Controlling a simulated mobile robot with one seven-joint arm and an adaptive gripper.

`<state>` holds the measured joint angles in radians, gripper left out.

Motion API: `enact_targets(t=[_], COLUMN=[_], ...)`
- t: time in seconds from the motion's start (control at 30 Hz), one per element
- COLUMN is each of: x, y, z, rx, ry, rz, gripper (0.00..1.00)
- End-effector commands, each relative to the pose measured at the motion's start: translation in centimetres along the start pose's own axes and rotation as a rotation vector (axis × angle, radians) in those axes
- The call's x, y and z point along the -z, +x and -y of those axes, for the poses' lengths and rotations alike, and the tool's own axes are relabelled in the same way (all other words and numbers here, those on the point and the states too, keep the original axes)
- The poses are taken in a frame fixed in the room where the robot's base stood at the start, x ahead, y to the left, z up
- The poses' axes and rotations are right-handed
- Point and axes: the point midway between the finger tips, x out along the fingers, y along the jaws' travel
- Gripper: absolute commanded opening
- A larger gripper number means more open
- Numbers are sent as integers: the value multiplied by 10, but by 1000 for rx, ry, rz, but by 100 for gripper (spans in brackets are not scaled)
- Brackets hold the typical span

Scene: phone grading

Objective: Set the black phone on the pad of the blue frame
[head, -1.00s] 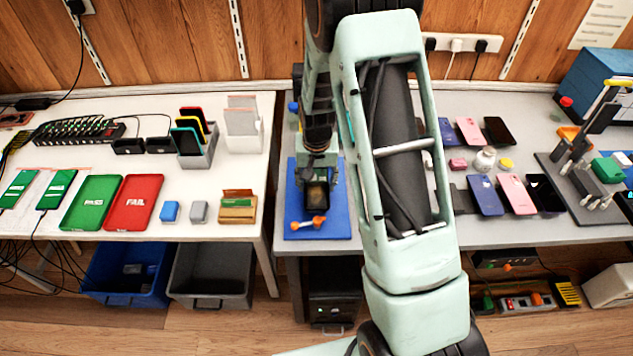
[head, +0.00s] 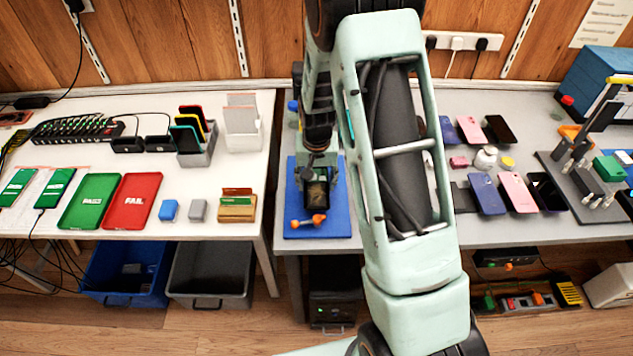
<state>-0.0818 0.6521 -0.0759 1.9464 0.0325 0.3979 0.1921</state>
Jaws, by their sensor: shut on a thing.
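My gripper (head: 317,190) points down over the blue frame (head: 343,222), which lies flat on the middle bench. It is shut on a dark thing that looks like the black phone; my wrist and fingers hide most of it, and I cannot tell whether it touches the pad. The pad itself is hidden under my gripper. An orange-ended part (head: 308,221) sits at the frame's front edge, just in front of my gripper.
My arm crosses the bench's middle. Right of it lie several phones, including dark ones (head: 498,129) (head: 547,192), a jar (head: 486,158) and a grey fixture (head: 585,185). On the left table are a green tray (head: 90,201), a red tray (head: 132,201) and card holders.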

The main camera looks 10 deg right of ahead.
Motion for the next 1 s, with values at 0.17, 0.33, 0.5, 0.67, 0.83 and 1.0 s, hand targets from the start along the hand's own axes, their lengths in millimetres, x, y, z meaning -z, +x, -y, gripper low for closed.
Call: enact_targets(t=[0.17,0.33,0.5,0.67,0.83,1.0], x=[0,0,0,0,0,0], y=[0,0,0,0,0,0], z=[0,0,0,0,0,0], rx=[0,0,0,0,0,0], ry=[0,0,0,0,0,0], rz=[0,0,0,0,1,1], gripper=[22,51,70,70,84,85])
